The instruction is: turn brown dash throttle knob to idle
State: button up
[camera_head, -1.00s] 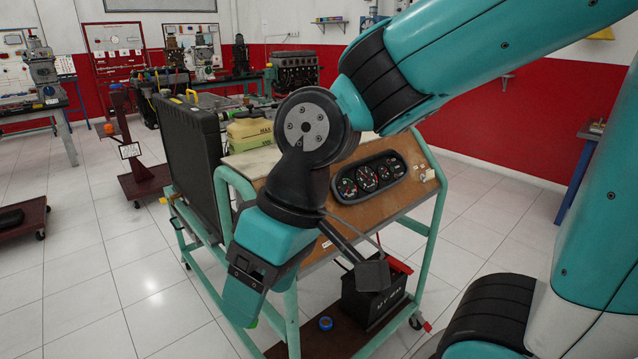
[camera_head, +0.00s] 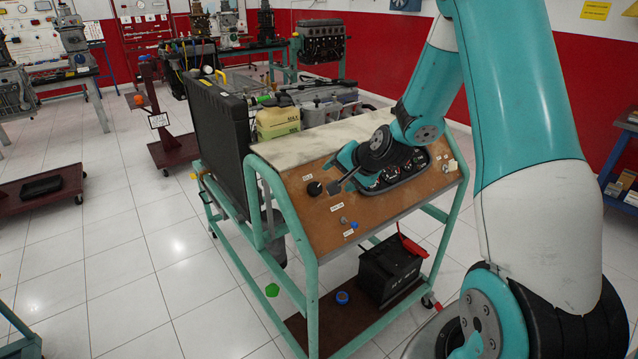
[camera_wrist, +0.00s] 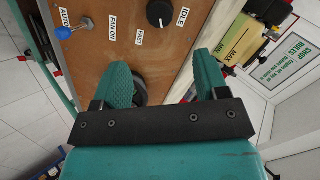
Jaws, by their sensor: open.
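The brown dash panel (camera_head: 375,208) slopes on a teal frame. The throttle knob (camera_wrist: 160,13) is round and black, near the top of the wrist view, between the labels FAST (camera_wrist: 139,37) and IDLE (camera_wrist: 183,17). A white mark shows at its lower edge in that view. It also shows in the head view (camera_head: 314,188), at the panel's upper left. My gripper (camera_wrist: 162,62) is open and empty, its two teal fingers apart. In the wrist view the knob lies beyond the fingertips, clear of both. In the head view my wrist hangs over the gauges; the fingers are hard to make out.
A blue-capped switch (camera_wrist: 63,33) sits by the AUTO label. The gauge cluster (camera_head: 385,185) is partly hidden by my arm. A black radiator (camera_head: 218,130) and a yellowish tank (camera_head: 277,122) stand behind the panel. A black battery (camera_head: 388,272) is on the lower shelf. Open floor lies left.

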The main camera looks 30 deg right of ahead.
aim_at(318, 187)
jog(key=p+x, duration=0.2)
jog(key=x, duration=0.8)
jog(key=shift+w+f, duration=0.25)
jog(key=shift+w, duration=0.05)
jog(key=c, duration=0.9)
